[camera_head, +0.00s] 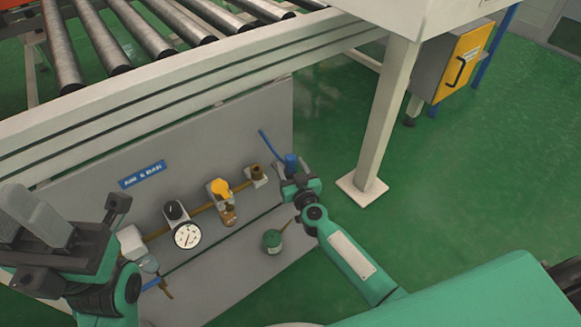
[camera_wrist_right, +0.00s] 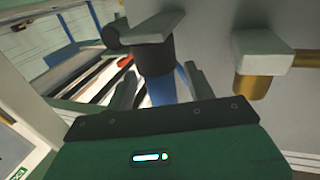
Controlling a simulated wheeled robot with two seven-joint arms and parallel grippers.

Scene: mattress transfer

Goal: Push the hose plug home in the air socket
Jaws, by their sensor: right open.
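The grey panel (camera_head: 238,262) carries a row of air fittings. At its right end a blue plug (camera_head: 291,160) with a blue hose (camera_head: 268,145) shows beside my right gripper (camera_head: 295,187). In the right wrist view my right gripper (camera_wrist_right: 163,90) is open. Its fingers stand on either side of blue hose or plug (camera_wrist_right: 187,88), beside a dark cylindrical fitting (camera_wrist_right: 156,58) on a grey block. How deep the plug sits in the socket is hidden. My left gripper (camera_head: 47,215) is at the far left, away from the plug; its finger gap is unclear.
A brass fitting (camera_head: 256,172), a yellow valve (camera_head: 220,188) and a round gauge (camera_head: 187,235) are left of the plug. A green container (camera_head: 272,241) is below. A roller conveyor (camera_head: 140,35) runs above, and its leg (camera_head: 386,120) stands right.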

